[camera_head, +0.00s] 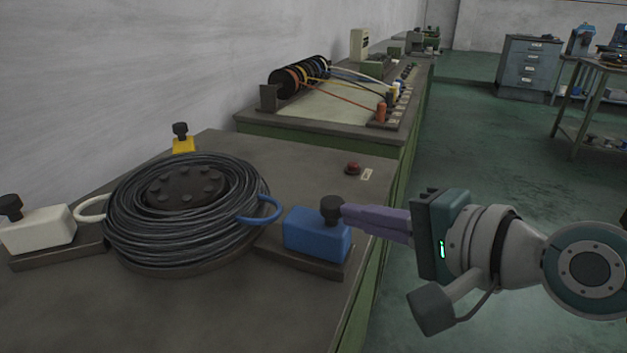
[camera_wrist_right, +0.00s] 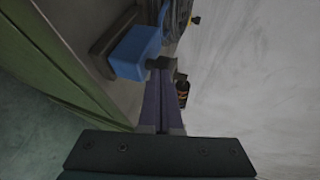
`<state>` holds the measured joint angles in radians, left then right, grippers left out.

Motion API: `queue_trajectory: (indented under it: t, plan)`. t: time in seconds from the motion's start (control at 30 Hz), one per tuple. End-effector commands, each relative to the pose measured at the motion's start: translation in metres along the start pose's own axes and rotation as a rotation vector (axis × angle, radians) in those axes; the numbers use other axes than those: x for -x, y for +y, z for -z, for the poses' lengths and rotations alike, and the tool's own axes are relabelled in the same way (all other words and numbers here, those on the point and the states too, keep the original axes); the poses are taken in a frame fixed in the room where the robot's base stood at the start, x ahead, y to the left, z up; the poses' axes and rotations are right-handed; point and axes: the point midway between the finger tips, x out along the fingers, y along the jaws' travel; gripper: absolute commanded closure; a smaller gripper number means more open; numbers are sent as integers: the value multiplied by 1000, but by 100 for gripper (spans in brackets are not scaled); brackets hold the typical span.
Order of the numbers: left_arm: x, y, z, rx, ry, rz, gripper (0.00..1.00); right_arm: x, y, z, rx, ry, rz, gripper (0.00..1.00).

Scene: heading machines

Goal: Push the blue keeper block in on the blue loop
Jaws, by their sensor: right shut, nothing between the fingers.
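The blue keeper block (camera_head: 318,236) sits on a dark base plate (camera_head: 300,264) at the right side of the coil, with a black knob (camera_head: 332,209) on top. The blue loop (camera_head: 262,212) sticks out from the wire coil (camera_head: 180,225) toward the block, to its left. My right gripper (camera_head: 346,216) comes from the right, shut and empty, its purple fingertips at the block's right side by the knob; I cannot tell whether they touch. In the right wrist view the block (camera_wrist_right: 136,52) lies just beyond the shut fingers (camera_wrist_right: 161,75). My left gripper does not show.
A white keeper block (camera_head: 40,230) with a white loop (camera_head: 91,208) is at the left, and a yellow one (camera_head: 183,145) behind the coil. A red button (camera_head: 352,168) sits on the bench top (camera_head: 290,165). Another bench (camera_head: 330,105) stands behind.

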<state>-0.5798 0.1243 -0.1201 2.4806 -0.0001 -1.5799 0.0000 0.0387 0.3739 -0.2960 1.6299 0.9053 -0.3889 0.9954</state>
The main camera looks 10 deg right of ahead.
Motion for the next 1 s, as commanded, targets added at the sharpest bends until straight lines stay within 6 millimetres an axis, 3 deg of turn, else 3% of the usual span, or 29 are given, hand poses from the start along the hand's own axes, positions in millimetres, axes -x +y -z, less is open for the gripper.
queue_trajectory:
  t: [0.27, 0.6, 1.0]
  plan:
    - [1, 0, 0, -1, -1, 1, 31, -3, -2, -2, -3, 0, 1, 100]
    - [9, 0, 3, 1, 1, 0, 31, -47, -18, -26, -3, -1, 2, 100]
    - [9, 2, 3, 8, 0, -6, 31, -49, -17, -28, -1, -4, -2, 100]
